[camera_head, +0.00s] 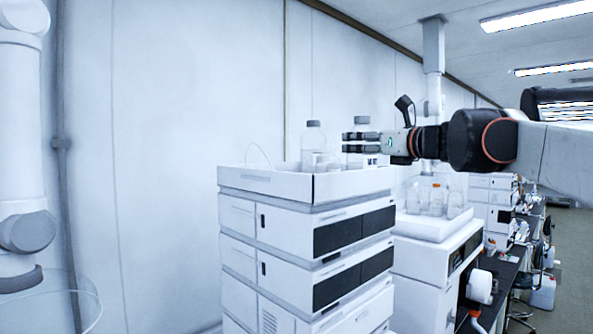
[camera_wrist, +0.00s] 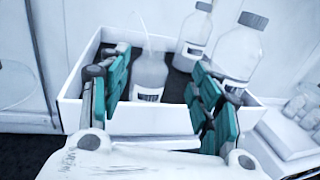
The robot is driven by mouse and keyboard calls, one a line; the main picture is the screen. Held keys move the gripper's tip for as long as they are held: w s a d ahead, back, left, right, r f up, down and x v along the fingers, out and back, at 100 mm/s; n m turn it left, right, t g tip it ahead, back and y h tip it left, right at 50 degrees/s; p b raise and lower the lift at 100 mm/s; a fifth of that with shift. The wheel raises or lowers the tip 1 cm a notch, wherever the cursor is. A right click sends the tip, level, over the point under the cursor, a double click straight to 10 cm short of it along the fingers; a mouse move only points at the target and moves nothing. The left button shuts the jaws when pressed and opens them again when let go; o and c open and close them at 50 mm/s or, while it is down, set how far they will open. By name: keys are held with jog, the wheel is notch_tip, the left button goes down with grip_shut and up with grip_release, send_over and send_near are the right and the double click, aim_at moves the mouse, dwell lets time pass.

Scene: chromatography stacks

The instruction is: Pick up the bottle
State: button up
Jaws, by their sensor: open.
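Several bottles stand in a white open tray (camera_head: 265,182) on top of a stack of instrument modules. In the wrist view, one clear bottle with a label (camera_wrist: 150,80) stands between the fingers of my gripper (camera_wrist: 160,68), with a thin tube rising at its neck. My gripper is open, with a teal-padded finger on each side of that bottle; contact cannot be told. Two grey-capped bottles stand behind it, a smaller one (camera_wrist: 194,37) and a larger one (camera_wrist: 235,52). In the head view, my gripper (camera_head: 350,143) reaches in from the right, above the tray, beside a capped bottle (camera_head: 313,142).
A second stack with a white tray (camera_head: 432,226) of clear bottles (camera_head: 437,200) stands to the right. The tray walls (camera_wrist: 75,108) rise around the bottles. A pale wall (camera_head: 180,110) is behind. A bench with equipment runs along the right.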

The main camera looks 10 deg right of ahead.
aim_at(333, 145)
jog(key=p+x, duration=0.1)
jog(key=x, duration=0.6)
jog(key=shift+w, duration=0.1)
jog(key=p+x, duration=0.1)
jog(key=x, duration=0.3)
jog(key=shift+w+a+f+p, duration=0.1)
jog(key=shift+w+a+p, duration=0.05)
jog(key=shift+a+p, duration=0.35)
jog(key=shift+w+a+f, duration=0.1)
jog(key=shift+w+a, duration=0.05)
jog(key=shift+w, duration=0.25)
jog(key=shift+s, duration=0.2)
jog(key=shift+c, duration=1.1)
grip_shut()
